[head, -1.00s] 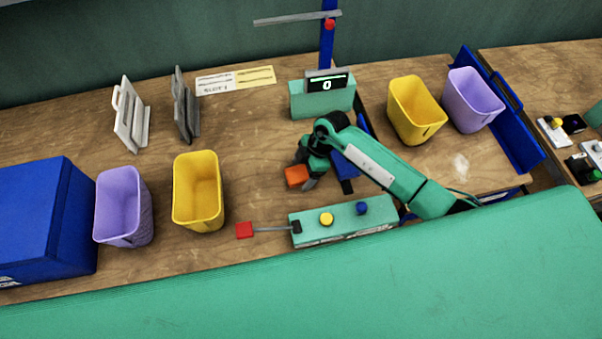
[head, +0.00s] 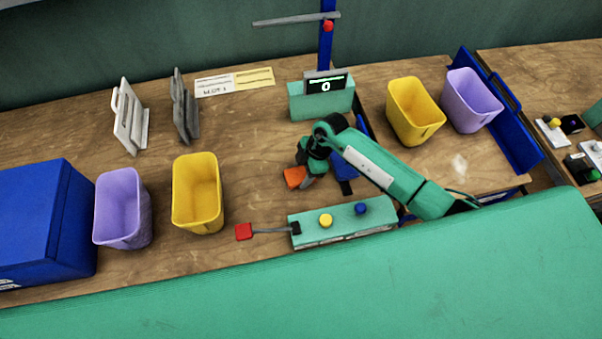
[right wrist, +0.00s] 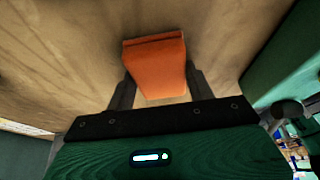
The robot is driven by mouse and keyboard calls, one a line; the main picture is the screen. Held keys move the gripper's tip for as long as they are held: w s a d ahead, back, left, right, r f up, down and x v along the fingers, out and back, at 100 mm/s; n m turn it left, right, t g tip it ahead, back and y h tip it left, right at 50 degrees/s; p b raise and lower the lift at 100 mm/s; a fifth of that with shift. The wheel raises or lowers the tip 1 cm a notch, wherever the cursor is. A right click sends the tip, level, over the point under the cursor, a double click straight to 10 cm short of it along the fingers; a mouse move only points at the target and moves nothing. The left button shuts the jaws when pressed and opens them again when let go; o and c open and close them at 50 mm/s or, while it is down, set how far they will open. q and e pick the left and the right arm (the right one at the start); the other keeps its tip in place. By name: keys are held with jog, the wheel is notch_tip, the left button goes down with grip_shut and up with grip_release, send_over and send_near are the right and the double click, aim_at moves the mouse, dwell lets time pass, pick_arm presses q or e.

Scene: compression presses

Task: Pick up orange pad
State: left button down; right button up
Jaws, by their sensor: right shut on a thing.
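The orange pad (head: 294,178) is a small block in the middle of the wooden table in the head view. My right gripper (head: 305,177) is shut on it, with the arm reaching in from the right. In the right wrist view the orange pad (right wrist: 157,65) sits between the two dark fingers of my right gripper (right wrist: 160,80). Whether the pad touches the table is hard to tell. My left gripper is not in view.
A teal button box (head: 342,222) with a red-tipped lever lies in front of the gripper. A blue item (head: 344,170) is just right of it. A teal display box (head: 322,98) stands behind. Yellow bins (head: 197,195) (head: 414,112) and purple bins stand at both sides.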

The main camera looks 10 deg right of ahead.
aim_at(302, 173)
jog(key=shift+r, duration=0.2)
notch_tip(302, 173, up, 20)
jog(key=b, duration=0.4)
jog(key=shift+r, duration=0.1)
